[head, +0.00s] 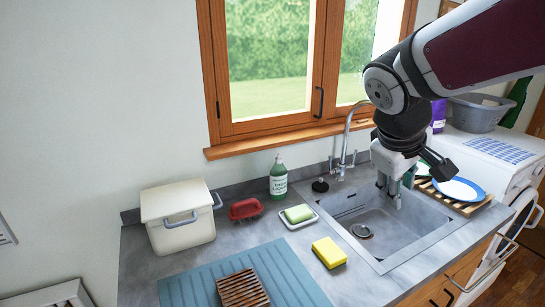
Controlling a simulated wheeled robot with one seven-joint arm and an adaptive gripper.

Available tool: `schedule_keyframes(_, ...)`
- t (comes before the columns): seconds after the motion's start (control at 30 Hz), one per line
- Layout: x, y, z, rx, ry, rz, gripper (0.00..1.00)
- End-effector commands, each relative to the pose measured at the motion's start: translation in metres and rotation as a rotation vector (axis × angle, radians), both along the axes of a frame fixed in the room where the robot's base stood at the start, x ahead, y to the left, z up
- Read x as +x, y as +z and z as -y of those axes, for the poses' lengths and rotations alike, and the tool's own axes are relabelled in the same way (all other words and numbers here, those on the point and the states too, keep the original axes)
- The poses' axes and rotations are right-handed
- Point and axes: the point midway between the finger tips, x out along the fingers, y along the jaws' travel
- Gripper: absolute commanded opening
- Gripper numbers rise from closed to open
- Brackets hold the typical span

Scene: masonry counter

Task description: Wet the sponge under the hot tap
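A yellow sponge (329,252) lies on the grey counter, left of the sink (352,197) and apart from it. The chrome tap (348,132) rises behind the sink, with its arched spout reaching over the basin. Small levers stand beside it, one on the left (331,164) and one on the right (354,158); no hot or cold marking can be read. No running water shows. My gripper (389,198) points down over the right part of the basin, right of the tap. Its fingers look apart, with nothing visible between them.
A green soap bar on a white dish (309,223), a red brush (245,208) and a green bottle (278,180) stand left of the sink. A white bin (180,228), blue mat (205,290) and wooden rack (242,289) are further left. Plates on a slatted rack (458,204) stand right.

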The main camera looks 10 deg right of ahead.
Motion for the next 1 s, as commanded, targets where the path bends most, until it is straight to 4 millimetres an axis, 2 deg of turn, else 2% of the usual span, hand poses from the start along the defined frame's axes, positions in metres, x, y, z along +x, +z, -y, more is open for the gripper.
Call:
schedule_keyframes(0.03, 0.021, -0.01, 0.012, -0.06, 0.025, -0.038, 0.31)
schedule_keyframes(0.3, 0.118, -0.041, 0.069, -0.408, 0.193, -0.209, 0.31)
schedule_keyframes(0.53, 0.206, -0.071, 0.098, -0.724, 0.378, -0.367, 0.31)
schedule_keyframes(0.77, 0.298, -0.111, 0.102, -1.051, 0.606, -0.53, 0.31)
schedule_keyframes(0.87, 0.337, -0.132, 0.095, -1.197, 0.718, -0.602, 0.31)
schedule_keyframes(1.0, 0.39, -0.169, 0.076, -1.4, 0.887, -0.7, 0.31)
